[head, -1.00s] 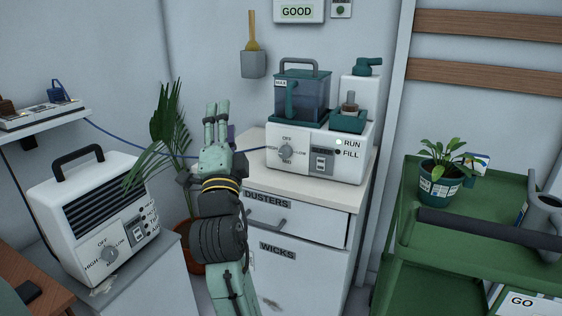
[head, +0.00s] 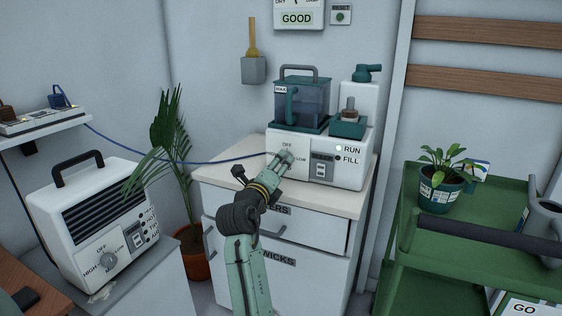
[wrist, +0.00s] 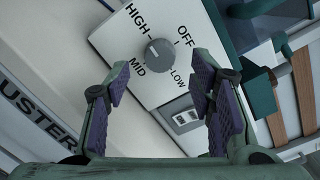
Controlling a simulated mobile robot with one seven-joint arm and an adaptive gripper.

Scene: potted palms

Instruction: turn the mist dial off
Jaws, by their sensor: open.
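The mist dial (wrist: 158,54) is a grey round knob on the white humidifier's front panel (wrist: 115,50), with OFF, LOW, MID and HIGH printed around it. A pale mark on the knob seems to lie on the HIGH side. The humidifier (head: 345,170) stands on the white cabinet, with a dark water tank (head: 303,103) on top. My gripper (head: 288,158) is in front of the dial and hides most of it in the head view. In the wrist view my gripper (wrist: 160,78) is open and empty, its purple-padded fingers apart below and either side of the knob.
A white heater (head: 95,215) with a similar dial stands at left. A palm (head: 165,140) is behind it, beside the cabinet (head: 330,205). A green cart (head: 400,200) with a potted plant (head: 440,185) is at right. RUN and FILL lights sit right of the dial.

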